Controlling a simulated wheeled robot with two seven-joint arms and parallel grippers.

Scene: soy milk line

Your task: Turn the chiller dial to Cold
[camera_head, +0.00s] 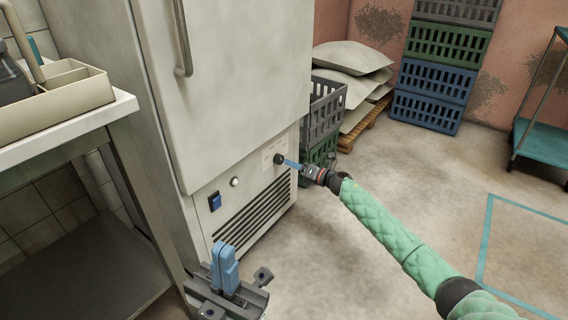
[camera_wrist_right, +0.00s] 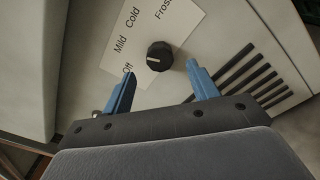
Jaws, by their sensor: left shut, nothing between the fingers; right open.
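The chiller (camera_head: 225,90) is a tall pale cabinet with a black round dial (camera_head: 278,159) low on its front. In the right wrist view the dial (camera_wrist_right: 159,56) sits beside a white label (camera_wrist_right: 146,36) reading Off, Mild, Cold and Frost, the last word partly cut off. The dial's short white mark points left, toward the Off side. My right gripper (camera_wrist_right: 161,72) is open, its blue fingers on either side just below the dial; I cannot tell whether they touch it. My left gripper (camera_head: 225,266) is shut and empty, low in front of the chiller.
A blue switch (camera_head: 215,201), a small pale button (camera_head: 234,182) and a vent grille (camera_head: 253,212) are on the chiller's lower panel. A counter (camera_head: 70,132) stands at left. Crates (camera_head: 322,112) and sacks (camera_head: 352,57) stand right of the chiller.

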